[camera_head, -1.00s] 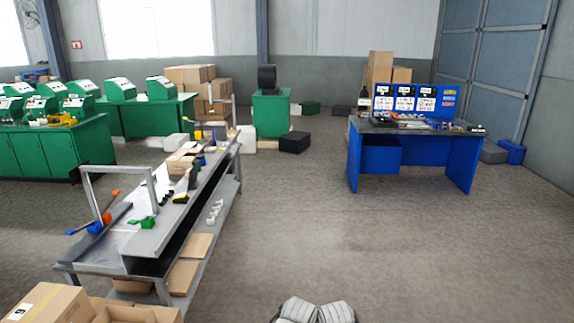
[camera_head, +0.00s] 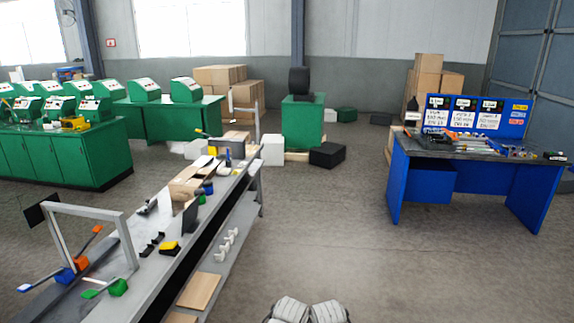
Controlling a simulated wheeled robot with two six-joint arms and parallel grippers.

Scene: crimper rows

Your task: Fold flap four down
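No box flap that I can single out as flap four shows. Brown cardboard (camera_head: 186,186) lies on the long grey workbench (camera_head: 165,268) at left; at this size I cannot tell whether it is an open box or flat pieces. Neither gripper can be made out. Two pale grey rounded parts at the bottom middle edge seem to be mine, and no fingers show on them.
The bench carries a grey metal frame (camera_head: 122,240), a green-handled tool (camera_head: 118,287) and several small items. Green machine cabinets (camera_head: 62,160) stand behind at left. A blue desk (camera_head: 515,190) stands at right. A black box (camera_head: 328,155) is farther back. The middle floor is clear.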

